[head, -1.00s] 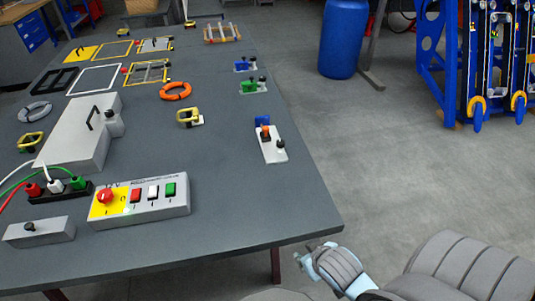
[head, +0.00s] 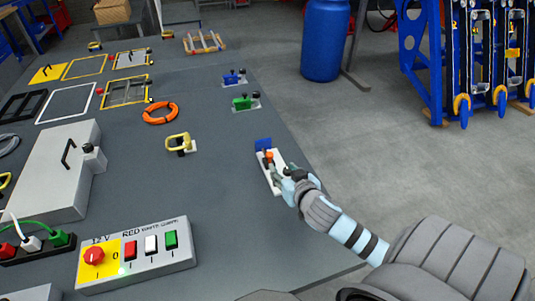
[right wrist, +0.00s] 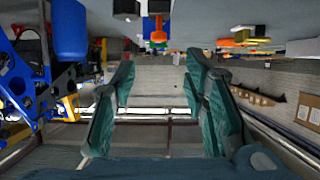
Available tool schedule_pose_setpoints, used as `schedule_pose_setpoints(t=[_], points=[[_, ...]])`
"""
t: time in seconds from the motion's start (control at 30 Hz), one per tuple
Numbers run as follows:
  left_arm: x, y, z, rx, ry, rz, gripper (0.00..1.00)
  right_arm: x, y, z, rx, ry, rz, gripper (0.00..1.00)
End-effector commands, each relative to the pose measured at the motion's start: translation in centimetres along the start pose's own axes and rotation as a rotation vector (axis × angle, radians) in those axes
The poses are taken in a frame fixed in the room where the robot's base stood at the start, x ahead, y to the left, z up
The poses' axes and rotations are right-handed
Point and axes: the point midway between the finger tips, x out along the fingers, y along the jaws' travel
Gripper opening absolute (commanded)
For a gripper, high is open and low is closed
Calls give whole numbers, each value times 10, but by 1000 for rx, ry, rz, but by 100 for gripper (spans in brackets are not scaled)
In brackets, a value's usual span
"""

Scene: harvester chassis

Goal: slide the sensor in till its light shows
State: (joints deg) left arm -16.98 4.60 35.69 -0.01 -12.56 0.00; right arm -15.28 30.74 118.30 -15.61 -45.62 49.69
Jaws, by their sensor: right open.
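A white mounting plate (head: 277,183) lies near the table's right edge. A blue block (head: 263,144) stands at its far end, with a small orange-topped part (head: 269,157) beside it that may be the sensor. In the right wrist view an orange and blue part (right wrist: 158,30) shows at the top, apart from the fingers. My right gripper (head: 284,173) is over the near end of the plate and hides part of it. In the right wrist view its two teal fingers (right wrist: 160,68) are spread with nothing between them. My left gripper is not in view.
A grey control box (head: 140,262) with a red knob and coloured switches stands at the front. The table (head: 215,205) is clear left of the plate.

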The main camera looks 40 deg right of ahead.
Motion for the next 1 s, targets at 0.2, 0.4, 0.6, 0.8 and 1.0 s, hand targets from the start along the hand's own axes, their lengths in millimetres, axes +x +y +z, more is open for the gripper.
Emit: schedule_pose_setpoints(t=[0.2, 0.4, 0.6, 0.8, 1.0], points=[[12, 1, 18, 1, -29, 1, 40, 65, 0, 2, 5, 0, 3, 41], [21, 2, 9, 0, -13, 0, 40, 108, -1, 2, 2, -1, -1, 41], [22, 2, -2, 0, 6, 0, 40, 118, -1, 1, 0, -1, -2, 41], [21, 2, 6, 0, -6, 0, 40, 118, -1, 1, -1, -2, -2, 36], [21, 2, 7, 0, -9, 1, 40, 118, -1, 1, -1, -2, -1, 4]])
